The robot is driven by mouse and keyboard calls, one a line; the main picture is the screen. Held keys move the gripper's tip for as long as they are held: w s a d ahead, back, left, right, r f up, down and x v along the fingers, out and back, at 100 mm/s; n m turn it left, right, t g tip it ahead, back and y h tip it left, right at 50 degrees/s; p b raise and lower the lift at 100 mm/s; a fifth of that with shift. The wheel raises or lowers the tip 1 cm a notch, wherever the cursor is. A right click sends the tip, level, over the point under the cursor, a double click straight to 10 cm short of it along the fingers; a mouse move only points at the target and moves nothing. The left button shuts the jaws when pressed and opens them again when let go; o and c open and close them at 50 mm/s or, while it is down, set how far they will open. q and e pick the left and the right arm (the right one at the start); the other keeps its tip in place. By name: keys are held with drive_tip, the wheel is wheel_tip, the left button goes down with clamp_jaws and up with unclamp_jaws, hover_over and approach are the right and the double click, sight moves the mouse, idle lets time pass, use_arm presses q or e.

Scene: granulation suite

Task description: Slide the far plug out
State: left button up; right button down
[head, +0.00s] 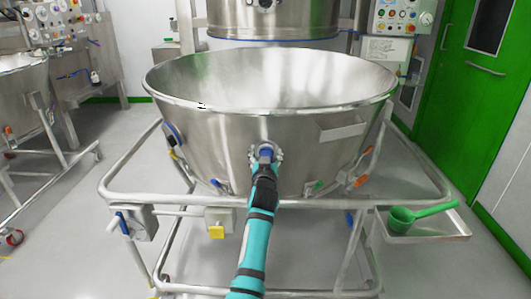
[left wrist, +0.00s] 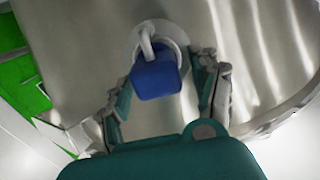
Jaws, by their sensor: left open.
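A blue plug (head: 266,151) sits at a round port on the front wall of the steel bowl (head: 215,135). In the left wrist view the blue plug (left wrist: 156,80) has a grey bent bar at its top, against a pale round fitting (left wrist: 172,40). My left gripper (head: 265,160) is at the plug. Its fingers are open, one on each side of the plug, with a visible gap; the left wrist view shows the gripper (left wrist: 163,90) from behind. I cannot tell whether this is the far plug. My right gripper is not in view.
A tubular frame rail (head: 330,202) runs around the bowl. Blue (head: 172,133) and orange (head: 362,181) fittings sit on the bowl's sides. A green scoop (head: 403,217) lies on a tray (head: 440,229) at right. A green door (head: 475,100) stands behind.

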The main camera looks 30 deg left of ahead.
use_arm(q)
drive_tip(key=shift+r, duration=0.1)
clamp_jaws()
idle(0.4)
